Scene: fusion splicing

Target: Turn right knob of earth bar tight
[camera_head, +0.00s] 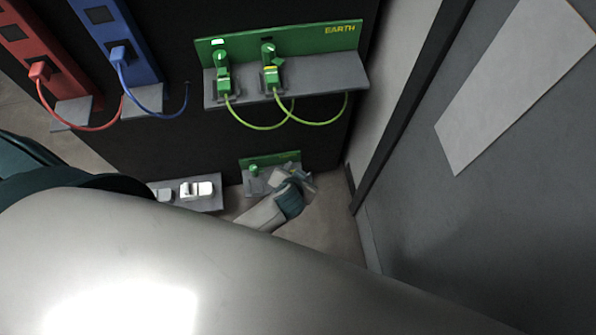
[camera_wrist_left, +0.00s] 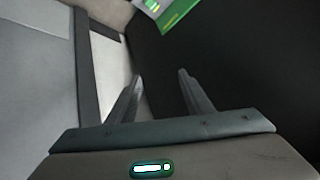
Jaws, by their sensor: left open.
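The green earth bar (camera_head: 345,38), labelled EARTH, is fixed high on the black panel, above a grey ledge. It carries a left green knob (camera_head: 220,60) and a right green knob (camera_head: 269,53), both above green plugs. My left gripper (camera_head: 298,180) shows low in the head view, well below this bar, partly covering a smaller lower green bar (camera_head: 265,160). In the left wrist view the left gripper (camera_wrist_left: 160,73) is open, with nothing between its fingers. A corner of a labelled green bar (camera_wrist_left: 178,16) shows there at the top, beyond the fingertips. My right gripper is not visible.
Yellow-green cables (camera_head: 318,122) hang under the earth bar. A red block (camera_head: 45,55) and a blue block (camera_head: 118,35), with plugged cables, are at the left. A low grey ledge (camera_head: 208,206) holds white parts. A grey wall (camera_head: 500,200) stands at the right.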

